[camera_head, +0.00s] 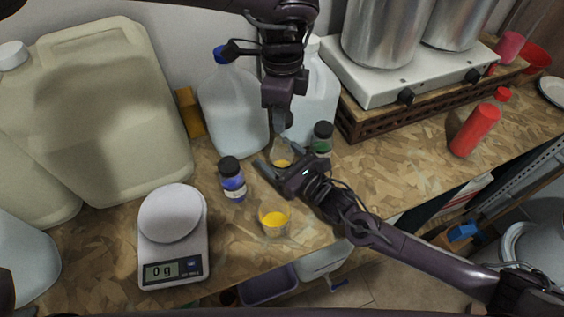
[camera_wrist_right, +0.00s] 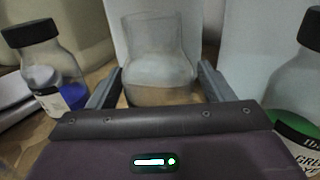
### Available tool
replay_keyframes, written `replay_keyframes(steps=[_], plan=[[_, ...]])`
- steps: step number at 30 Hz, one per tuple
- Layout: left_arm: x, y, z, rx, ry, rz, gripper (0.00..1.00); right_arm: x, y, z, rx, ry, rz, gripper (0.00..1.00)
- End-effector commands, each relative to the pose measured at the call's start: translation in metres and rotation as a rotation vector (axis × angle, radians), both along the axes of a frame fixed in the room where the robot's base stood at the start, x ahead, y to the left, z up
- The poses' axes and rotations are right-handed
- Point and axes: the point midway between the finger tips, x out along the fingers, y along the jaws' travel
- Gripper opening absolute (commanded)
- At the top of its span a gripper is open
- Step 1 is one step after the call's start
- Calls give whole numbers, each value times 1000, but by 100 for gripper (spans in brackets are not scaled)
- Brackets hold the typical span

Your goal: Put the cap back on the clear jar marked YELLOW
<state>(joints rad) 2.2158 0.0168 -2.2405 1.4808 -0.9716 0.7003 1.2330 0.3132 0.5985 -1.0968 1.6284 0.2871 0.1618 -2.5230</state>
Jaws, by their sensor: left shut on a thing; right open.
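In the right wrist view the jar (camera_wrist_right: 158,55) is upright between the fingers of my right gripper (camera_wrist_right: 158,88). My right gripper (camera_head: 289,160) is open, one finger on each side of the jar; contact is unclear. My left gripper (camera_head: 283,122) is above the jar, pointing down, shut on a small dark thing that looks like a black cap. The cap is mostly hidden by the fingers.
A blue jar (camera_head: 232,181) and a green jar (camera_head: 322,139), both black-capped, flank the right gripper. A beaker of yellow (camera_head: 273,219) and a scale reading 0 g (camera_head: 172,240) stand nearer the front. Large canisters (camera_head: 230,105) stand behind.

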Motion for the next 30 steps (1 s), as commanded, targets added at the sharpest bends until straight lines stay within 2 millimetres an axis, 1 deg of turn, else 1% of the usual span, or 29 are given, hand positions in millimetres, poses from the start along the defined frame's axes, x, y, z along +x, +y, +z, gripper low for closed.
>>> replay_keyframes(steps=[5,6,18,21,23,25,30], plan=[[0,0,0,0,0,0,20,0,0,0,0,0,0,74],[0,0,0,0,0,0,20,0,0,0,0,0,0,72],[0,0,0,0,0,0,20,0,0,0,0,0,0,19],[0,0,0,0,0,0,20,0,0,0,1,1,0,7],[0,0,-1,0,1,0,20,0,0,0,1,1,0,7],[0,0,-7,0,2,0,20,0,0,0,1,1,0,7],[-1,-1,-33,0,6,-1,20,0,0,0,1,1,0,7]])
